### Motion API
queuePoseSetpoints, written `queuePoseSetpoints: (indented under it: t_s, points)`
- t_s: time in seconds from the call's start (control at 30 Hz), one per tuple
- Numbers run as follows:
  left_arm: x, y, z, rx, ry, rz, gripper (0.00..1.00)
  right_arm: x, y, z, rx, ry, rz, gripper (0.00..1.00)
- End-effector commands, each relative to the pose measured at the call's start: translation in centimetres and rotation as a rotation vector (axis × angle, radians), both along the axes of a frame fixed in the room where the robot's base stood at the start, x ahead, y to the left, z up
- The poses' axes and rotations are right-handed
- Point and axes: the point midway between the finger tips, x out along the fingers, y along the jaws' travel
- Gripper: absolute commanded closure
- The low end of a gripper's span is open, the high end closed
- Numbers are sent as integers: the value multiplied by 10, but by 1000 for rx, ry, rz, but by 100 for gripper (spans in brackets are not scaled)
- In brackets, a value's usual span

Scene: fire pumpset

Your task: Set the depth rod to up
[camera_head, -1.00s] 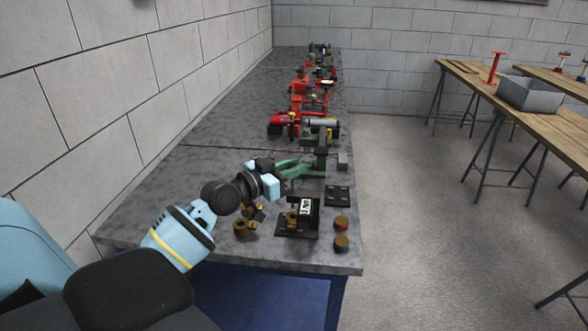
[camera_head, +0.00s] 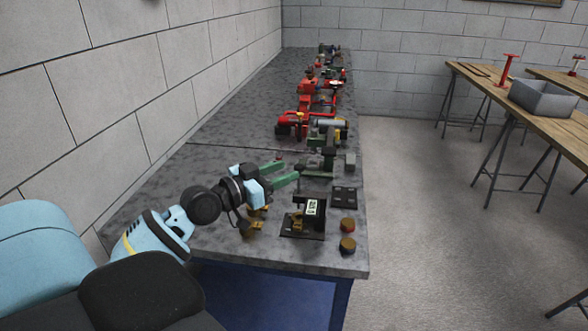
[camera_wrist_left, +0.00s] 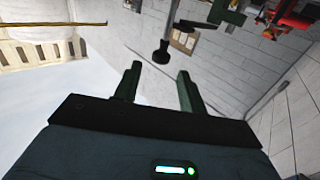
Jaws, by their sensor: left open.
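A small green and dark machine with an upright dark post (camera_head: 328,156) stands on the grey bench, right of my left gripper. I cannot tell for certain which part is the depth rod. My left gripper (camera_head: 286,170) is open and empty above the bench, its two green fingers pointing toward that machine with a gap between. In the left wrist view, a dark rod with a wide end (camera_wrist_left: 162,52) shows beyond the open left gripper (camera_wrist_left: 158,72), apart from the fingers. My right gripper is out of view.
A black device with a white label (camera_head: 312,208), brass parts (camera_head: 258,222) and two round-topped pieces (camera_head: 347,245) sit near the bench's front. A dark plate (camera_head: 344,197) lies behind them. Red pump parts (camera_head: 292,124) stand farther back.

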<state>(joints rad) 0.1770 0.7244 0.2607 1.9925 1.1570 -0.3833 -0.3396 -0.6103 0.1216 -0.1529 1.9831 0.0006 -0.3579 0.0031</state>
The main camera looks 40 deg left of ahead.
Motion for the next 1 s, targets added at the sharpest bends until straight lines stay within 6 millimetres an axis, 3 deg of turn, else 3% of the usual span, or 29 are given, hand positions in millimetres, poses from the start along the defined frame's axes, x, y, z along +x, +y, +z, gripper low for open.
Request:
queuePoseSetpoints:
  t_s: [0.3,1.0]
  points:
    - [-23,6,0,1,0,1,59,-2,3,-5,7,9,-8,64]
    - [-25,3,-5,2,14,-4,59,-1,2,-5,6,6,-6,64]
